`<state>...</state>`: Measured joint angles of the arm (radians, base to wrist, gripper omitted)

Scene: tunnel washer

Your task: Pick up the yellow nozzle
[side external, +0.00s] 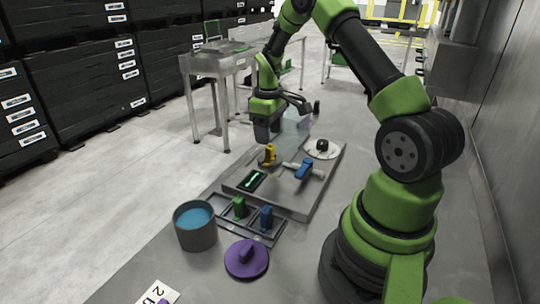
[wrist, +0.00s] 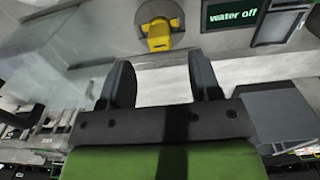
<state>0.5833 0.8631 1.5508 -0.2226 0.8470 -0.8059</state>
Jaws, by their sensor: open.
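The yellow nozzle (side external: 269,154) stands on the raised grey panel, at its far left part in the side view. It also shows in the wrist view (wrist: 159,36), near the top middle, seated on a round dark base. My gripper (side external: 266,134) hangs just above the nozzle in the side view. In the wrist view its two dark fingers (wrist: 161,78) are spread apart with nothing between them, and the nozzle lies beyond the fingertips. I see no contact with the nozzle.
A blue handle (side external: 304,169) and a black knob (side external: 322,146) are on the panel. A green piece (side external: 239,207), a blue piece (side external: 266,217), a bucket (side external: 195,237) and a purple lid (side external: 240,265) stand nearer.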

